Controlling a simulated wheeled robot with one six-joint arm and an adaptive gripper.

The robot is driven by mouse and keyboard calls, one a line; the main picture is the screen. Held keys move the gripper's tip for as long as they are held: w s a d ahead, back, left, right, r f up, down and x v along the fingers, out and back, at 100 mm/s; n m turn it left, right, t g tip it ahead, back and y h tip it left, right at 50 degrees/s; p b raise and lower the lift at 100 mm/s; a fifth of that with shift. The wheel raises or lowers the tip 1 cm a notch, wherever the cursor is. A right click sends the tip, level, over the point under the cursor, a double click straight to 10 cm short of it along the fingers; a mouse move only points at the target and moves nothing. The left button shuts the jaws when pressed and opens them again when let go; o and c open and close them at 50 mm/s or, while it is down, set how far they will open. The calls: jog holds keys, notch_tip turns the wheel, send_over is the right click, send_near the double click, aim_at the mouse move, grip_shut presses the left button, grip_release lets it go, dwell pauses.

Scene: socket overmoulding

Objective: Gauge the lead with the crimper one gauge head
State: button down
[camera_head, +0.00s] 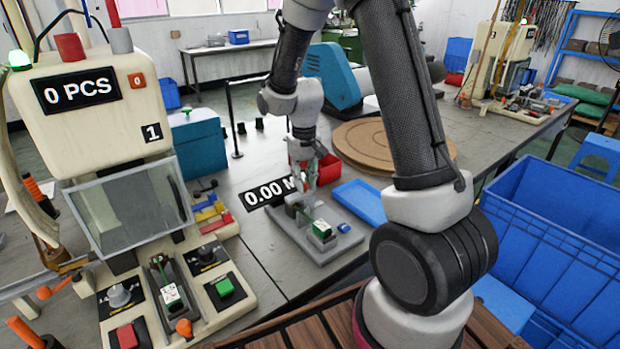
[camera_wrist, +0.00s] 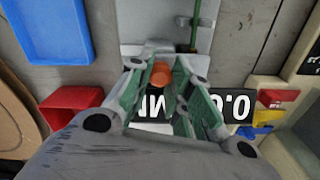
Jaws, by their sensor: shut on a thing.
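The gauge stand (camera_head: 335,245) is a grey plate on the bench with a black display (camera_head: 270,193) reading 0.00. My gripper (camera_head: 303,182) is over this stand. In the wrist view my gripper (camera_wrist: 163,82) has its green-padded fingers around an orange round knob (camera_wrist: 160,72), shut on it. The knob is hidden by my gripper in the head view. Crimper one (camera_head: 100,110) stands at left, marked 1 and reading 0 PCS.
A blue tray (camera_head: 360,203) and a red bin (camera_head: 329,168) lie beside the stand. A round brown board (camera_head: 385,145) is behind. A small block with a green top (camera_head: 321,229) sits on the plate. Large blue crates (camera_head: 560,230) fill the right.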

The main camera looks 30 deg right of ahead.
jog(key=shift+a, duration=0.15)
jog(key=c, duration=1.3)
grip_release()
jog(key=shift+a, duration=0.15)
jog(key=shift+o, duration=0.2)
notch_tip(320, 180, up, 12)
